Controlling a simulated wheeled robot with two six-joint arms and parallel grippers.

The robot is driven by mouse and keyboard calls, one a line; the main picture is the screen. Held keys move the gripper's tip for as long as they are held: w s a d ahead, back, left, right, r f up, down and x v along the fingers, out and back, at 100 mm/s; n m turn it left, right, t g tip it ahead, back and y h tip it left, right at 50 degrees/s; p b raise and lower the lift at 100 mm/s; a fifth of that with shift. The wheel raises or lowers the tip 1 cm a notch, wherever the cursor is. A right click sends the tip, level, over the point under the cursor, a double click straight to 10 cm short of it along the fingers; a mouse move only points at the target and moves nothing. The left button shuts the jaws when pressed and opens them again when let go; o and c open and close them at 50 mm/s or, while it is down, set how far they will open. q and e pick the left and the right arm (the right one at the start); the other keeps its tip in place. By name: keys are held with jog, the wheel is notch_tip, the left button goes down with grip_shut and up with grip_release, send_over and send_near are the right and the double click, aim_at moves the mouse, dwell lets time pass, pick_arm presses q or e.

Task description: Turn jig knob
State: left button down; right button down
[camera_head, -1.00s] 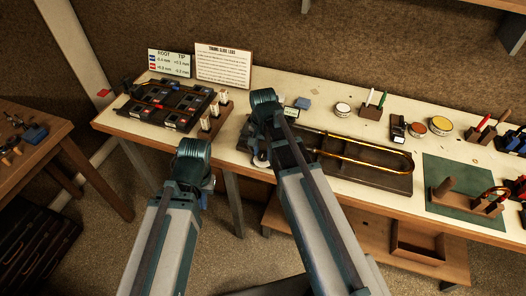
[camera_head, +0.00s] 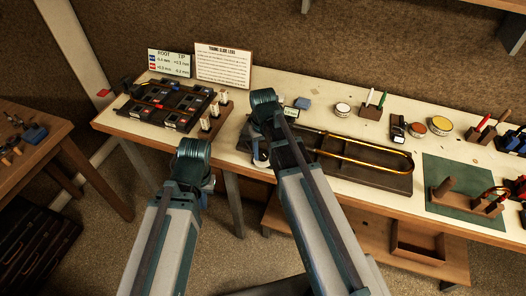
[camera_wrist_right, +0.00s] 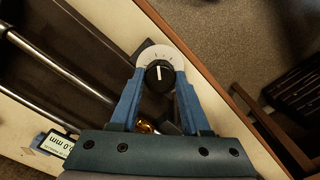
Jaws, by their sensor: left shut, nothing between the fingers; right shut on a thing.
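The jig knob (camera_wrist_right: 159,74) is a round black knob with a white pointer line. It sits on a pale dial plate (camera_wrist_right: 153,55) at the end of the dark jig. My right gripper (camera_wrist_right: 159,82) is shut on the knob, one blue finger on each side. In the head view my right gripper (camera_head: 260,158) is at the left end of the jig base (camera_head: 390,182), mostly hidden by its own arm. A brass U-shaped slide (camera_head: 385,165) lies on the jig. My left gripper (camera_head: 205,194) is shut and empty in front of the bench, mostly hidden by its wrist.
A small digital readout (camera_wrist_right: 54,145) is beside the jig in the wrist view. A dark tray of parts (camera_head: 165,108) and printed cards (camera_head: 222,65) stand at the back left. A green mat (camera_head: 455,175) with a wooden stand lies to the right.

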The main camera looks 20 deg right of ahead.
aim_at(263, 154)
jog(key=shift+n, duration=0.9)
jog(key=shift+c, duration=1.9)
grip_release()
notch_tip(263, 154, up, 14)
jog(key=p, duration=1.3)
jog(key=shift+p, duration=0.4)
jog(key=shift+f, duration=0.15)
